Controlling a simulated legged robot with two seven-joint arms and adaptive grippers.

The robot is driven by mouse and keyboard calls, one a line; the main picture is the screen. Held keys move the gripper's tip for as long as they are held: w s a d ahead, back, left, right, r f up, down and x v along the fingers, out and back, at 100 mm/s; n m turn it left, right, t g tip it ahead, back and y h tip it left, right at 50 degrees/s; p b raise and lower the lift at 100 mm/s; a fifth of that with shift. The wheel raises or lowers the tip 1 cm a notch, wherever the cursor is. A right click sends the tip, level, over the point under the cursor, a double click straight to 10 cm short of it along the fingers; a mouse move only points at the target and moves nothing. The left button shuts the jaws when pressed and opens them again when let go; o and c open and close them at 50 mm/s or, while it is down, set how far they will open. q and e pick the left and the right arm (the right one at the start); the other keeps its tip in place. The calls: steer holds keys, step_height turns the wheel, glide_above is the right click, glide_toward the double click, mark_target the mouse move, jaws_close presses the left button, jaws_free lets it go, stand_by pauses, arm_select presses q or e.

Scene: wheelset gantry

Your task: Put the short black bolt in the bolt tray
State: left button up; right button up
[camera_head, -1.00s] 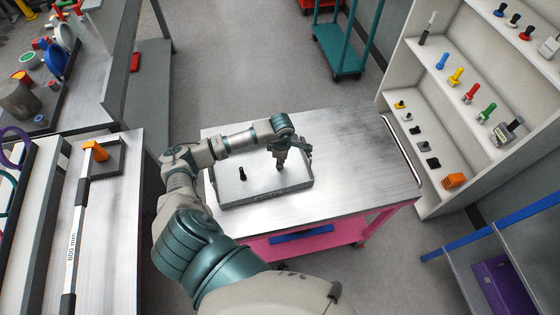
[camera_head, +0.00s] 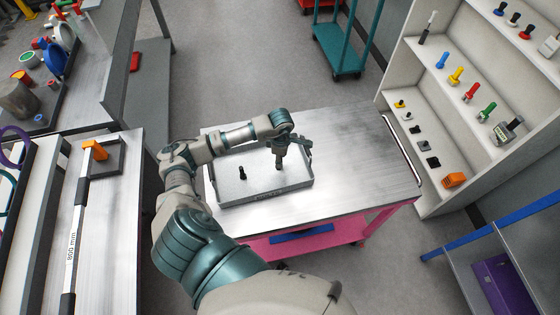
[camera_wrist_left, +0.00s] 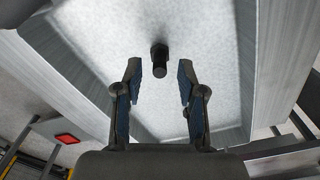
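The bolt tray (camera_head: 262,197) is a shallow grey tray on the cart. A short black bolt (camera_head: 242,173) stands in its left part. My left gripper (camera_head: 281,165) points down over the tray's right part. I cannot tell in the head view whether the dark form at its tips is only fingers. In the left wrist view the gripper (camera_wrist_left: 158,72) has its two fingers apart with nothing held between them. A black bolt (camera_wrist_left: 159,60) shows against the tray floor beyond the fingertips. I cannot tell which spot of the tray that is. My right gripper is not in view.
The tray stands on a pink cart with a metal top (camera_head: 365,165), clear on the right. A white shelf (camera_head: 440,90) with coloured bolts and small parts stands at right. A bench (camera_head: 110,230) with a long measuring bar is at left.

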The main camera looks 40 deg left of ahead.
arm_select(q)
step_height(320, 180, up, 10)
steer(key=b, duration=0.1)
steer(key=shift+f, duration=0.25)
stand_by(0.4)
